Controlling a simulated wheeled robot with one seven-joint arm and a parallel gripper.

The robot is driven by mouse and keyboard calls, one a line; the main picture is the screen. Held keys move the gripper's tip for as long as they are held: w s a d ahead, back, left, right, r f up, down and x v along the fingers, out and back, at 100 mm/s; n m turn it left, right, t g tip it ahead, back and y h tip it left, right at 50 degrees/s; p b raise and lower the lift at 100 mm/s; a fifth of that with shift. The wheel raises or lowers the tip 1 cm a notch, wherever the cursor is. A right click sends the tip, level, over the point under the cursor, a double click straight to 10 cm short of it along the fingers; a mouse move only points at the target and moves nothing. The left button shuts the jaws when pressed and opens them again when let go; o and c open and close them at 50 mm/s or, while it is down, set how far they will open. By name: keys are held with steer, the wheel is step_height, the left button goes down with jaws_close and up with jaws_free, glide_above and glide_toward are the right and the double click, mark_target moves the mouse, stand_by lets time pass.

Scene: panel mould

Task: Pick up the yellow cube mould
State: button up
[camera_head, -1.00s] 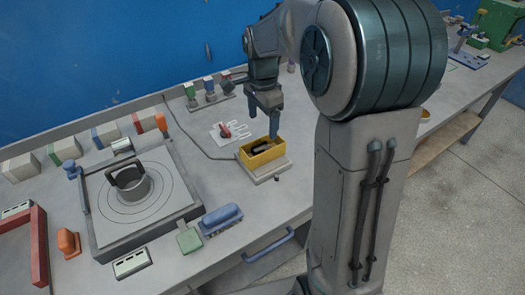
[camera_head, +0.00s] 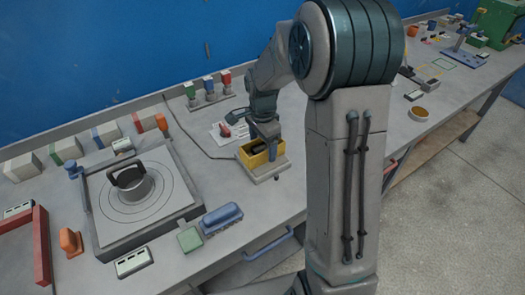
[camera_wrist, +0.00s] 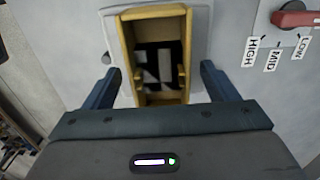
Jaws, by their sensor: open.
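The yellow cube mould (camera_head: 250,158) is an open-topped box standing on a small light-grey plate on the bench. In the wrist view the mould (camera_wrist: 125,50) lies ahead between my fingers, with dark and pale shapes inside it. My gripper (camera_head: 270,146) is right over the mould in the head view and hides part of it. In the wrist view my gripper (camera_wrist: 158,88) is open, with one blue finger on each side of the mould's near end. I see a gap between each finger and the mould's walls. Whether the fingertips are level with the walls is hard to tell.
A panel with a red lever and HIGH, MID, LOW labels (camera_wrist: 272,55) is close to the right finger in the wrist view.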

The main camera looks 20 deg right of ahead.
steer(key=c, duration=1.3)
steer(key=shift+o, duration=0.2)
steer(key=shift+r, duration=0.1)
